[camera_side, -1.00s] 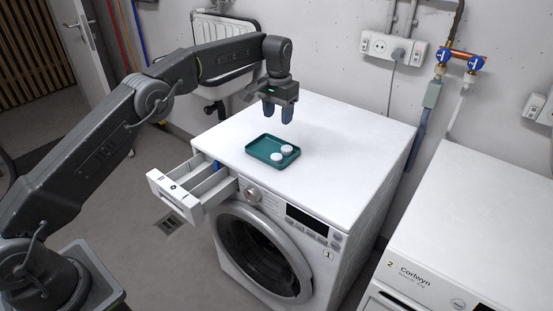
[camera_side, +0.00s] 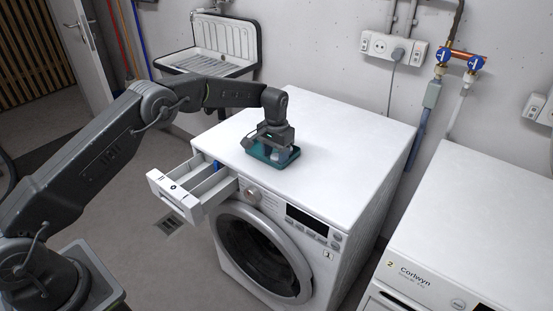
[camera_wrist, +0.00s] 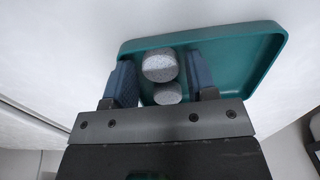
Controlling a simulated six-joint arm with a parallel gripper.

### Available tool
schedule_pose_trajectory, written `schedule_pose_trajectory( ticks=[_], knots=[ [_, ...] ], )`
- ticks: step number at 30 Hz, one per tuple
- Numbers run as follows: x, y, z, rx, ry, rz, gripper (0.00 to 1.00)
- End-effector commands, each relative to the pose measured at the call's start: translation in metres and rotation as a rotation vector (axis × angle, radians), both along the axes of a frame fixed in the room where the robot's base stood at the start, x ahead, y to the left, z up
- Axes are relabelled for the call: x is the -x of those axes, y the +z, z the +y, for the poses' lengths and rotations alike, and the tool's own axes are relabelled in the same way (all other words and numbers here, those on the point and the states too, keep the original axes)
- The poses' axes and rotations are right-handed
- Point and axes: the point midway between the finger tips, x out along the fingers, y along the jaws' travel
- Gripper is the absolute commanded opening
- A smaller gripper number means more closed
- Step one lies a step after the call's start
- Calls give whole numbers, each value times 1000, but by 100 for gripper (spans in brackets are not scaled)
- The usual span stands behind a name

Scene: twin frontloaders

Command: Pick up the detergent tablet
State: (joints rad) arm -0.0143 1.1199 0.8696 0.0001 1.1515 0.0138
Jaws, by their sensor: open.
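Two round whitish detergent tablets lie in the teal tray (camera_wrist: 262,45) on top of the left washing machine. In the wrist view one tablet (camera_wrist: 160,66) is between the blue fingers and the other tablet (camera_wrist: 167,94) is partly hidden by my gripper's body. My gripper (camera_wrist: 161,82) is open, with a finger on each side of the tablets. A gap shows between the nearer-looking tablet and the right finger. In the side view my gripper (camera_side: 274,158) is down at the tray (camera_side: 258,156) and hides most of the tablets.
The washing machine (camera_side: 345,140) has a clear white top around the tray. Its detergent drawer (camera_side: 188,190) is pulled out at the front left. A second machine (camera_side: 490,220) stands at right. A sink (camera_side: 215,45) and wall socket (camera_side: 393,47) are behind.

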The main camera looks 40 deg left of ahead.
Motion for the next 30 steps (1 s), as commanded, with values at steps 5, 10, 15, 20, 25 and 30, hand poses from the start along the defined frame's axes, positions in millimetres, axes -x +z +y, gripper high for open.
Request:
schedule_pose_trajectory(
  ticks=[5,10,15,20,25,30],
  knots=[
    [0,-8,0,0,0,0,52],
    [0,-8,0,0,0,0,51],
    [0,-8,0,0,0,0,35],
    [0,-8,0,0,0,0,20],
    [0,-7,0,0,0,-1,16],
    [0,-5,0,0,0,-1,16]
  ],
)
